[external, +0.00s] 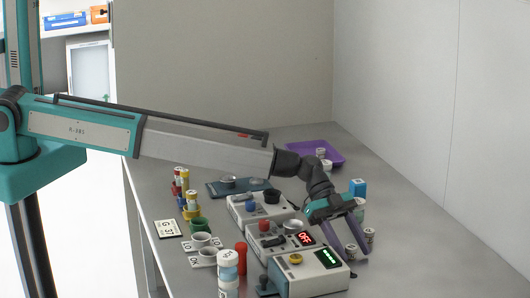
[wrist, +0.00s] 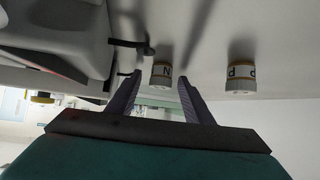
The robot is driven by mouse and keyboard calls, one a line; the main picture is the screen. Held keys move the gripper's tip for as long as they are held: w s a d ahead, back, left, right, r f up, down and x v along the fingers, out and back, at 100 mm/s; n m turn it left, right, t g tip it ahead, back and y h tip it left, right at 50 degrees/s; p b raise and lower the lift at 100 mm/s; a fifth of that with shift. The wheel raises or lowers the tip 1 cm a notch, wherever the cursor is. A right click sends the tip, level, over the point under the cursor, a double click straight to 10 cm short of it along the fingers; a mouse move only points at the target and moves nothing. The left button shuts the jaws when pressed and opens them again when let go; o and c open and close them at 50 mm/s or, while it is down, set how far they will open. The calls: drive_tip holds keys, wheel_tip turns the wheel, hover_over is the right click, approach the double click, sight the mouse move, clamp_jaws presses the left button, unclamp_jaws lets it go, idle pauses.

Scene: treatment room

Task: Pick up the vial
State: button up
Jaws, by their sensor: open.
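Two small vials stand close together at the right of the bench, a nearer vial (external: 351,252) and a farther vial (external: 369,236). In the wrist view, a vial marked N (wrist: 161,76) with a yellow band shows between my fingers, and another banded vial (wrist: 241,78) is to the right, outside them. My gripper (external: 356,249) reaches down beside the vials with its purple fingers open. In the wrist view my gripper (wrist: 159,84) has a gap on each side of the N vial. I cannot tell how deep the vial sits between the fingers.
Devices with displays, one reading OFF (external: 305,238) and another with a green display (external: 328,257), stand just left of my gripper. A purple tray (external: 300,153) is farther back. The bench at right is clear.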

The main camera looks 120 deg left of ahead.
sight(352, 247)
idle(0.5)
drive_tip(key=c, duration=1.1)
drive_tip(key=shift+r, duration=0.1)
drive_tip(key=shift+r+b, duration=2.05)
drive_tip(key=shift+r, duration=2.85)
